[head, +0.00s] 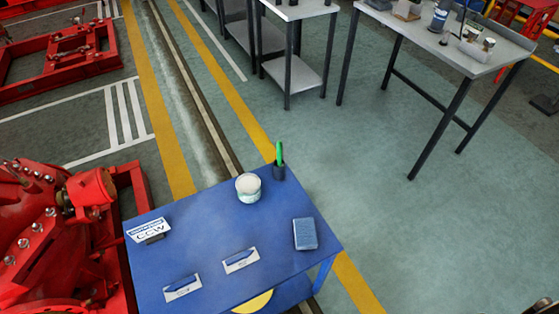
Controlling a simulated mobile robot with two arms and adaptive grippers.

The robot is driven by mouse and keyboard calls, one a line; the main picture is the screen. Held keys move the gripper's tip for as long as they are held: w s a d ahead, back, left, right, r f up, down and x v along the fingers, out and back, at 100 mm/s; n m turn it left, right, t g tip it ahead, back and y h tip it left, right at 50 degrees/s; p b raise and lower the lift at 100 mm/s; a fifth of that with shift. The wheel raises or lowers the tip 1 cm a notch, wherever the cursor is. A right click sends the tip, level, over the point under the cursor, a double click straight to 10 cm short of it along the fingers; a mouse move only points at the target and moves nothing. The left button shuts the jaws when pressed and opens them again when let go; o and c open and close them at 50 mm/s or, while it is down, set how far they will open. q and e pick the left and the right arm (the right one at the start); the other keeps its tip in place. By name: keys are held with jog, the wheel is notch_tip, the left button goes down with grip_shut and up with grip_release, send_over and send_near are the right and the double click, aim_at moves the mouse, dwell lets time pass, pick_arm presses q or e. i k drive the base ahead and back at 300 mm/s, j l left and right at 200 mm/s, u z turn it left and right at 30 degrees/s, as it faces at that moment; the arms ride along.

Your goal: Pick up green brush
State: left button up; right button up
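A green brush (280,153) stands upright in a small dark cup (278,172) at the far corner of a blue table (210,232). Only the upper green part shows above the cup's rim; its lower end is hidden inside the cup. Neither of my grippers shows in the head view.
On the blue table are a white-topped tub (249,188) close left of the cup, a blue-grey block (305,233), a CCW sign (148,230) and two small labelled cards. Red machinery (50,235) stands against the left side. Grey workbenches (445,40) stand behind; open floor lies right.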

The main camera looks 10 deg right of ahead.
aim_at(278, 149)
jog(key=u, duration=1.75)
jog(key=z, duration=1.85)
jog(key=k+l+z, duration=0.15)
jog(key=z, duration=0.25)
jog(key=k+l+z, duration=0.15)
jog(key=z, duration=0.3)
jog(key=l, duration=0.1)
